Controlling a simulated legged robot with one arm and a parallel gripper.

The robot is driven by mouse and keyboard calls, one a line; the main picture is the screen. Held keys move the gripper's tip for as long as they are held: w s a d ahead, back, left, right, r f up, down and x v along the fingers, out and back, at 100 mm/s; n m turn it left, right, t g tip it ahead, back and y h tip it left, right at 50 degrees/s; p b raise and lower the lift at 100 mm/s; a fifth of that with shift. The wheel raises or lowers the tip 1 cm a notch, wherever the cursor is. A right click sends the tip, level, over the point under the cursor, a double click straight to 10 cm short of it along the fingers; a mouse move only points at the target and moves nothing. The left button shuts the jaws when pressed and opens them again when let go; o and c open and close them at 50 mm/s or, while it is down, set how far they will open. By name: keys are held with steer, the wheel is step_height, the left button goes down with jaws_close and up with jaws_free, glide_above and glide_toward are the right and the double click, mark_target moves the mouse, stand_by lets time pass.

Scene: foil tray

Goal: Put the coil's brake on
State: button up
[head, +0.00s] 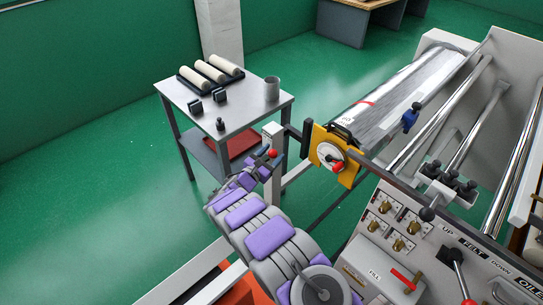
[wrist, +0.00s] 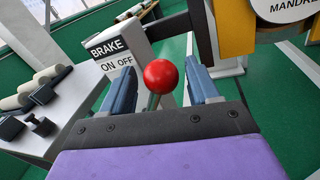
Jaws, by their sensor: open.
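The brake lever's red ball knob (wrist: 161,76) stands between the two jaws of my gripper (wrist: 161,88) in the wrist view, with a gap on each side. My gripper is open. The lever's stem shows only briefly below the ball. Behind it is the grey brake box (wrist: 113,58), labelled BRAKE, ON at left and OFF at right; I cannot tell which mark the lever is at. In the head view the red knob (head: 272,153) is at my gripper (head: 266,162), beside the white post. The foil coil (head: 395,100) lies on its mandrel at the right.
A yellow plate (head: 349,175) with a white disc and red handle stands right of the lever; a dark bar (wrist: 204,30) rises close by. A grey table (head: 240,112) with rollers, dark blocks and a cup (head: 272,88) is behind. A control panel (head: 410,225) is at lower right.

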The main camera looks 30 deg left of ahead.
steer(key=shift+w+d, duration=0.2)
steer(key=shift+a, duration=0.1)
jaws_close()
stand_by(0.4)
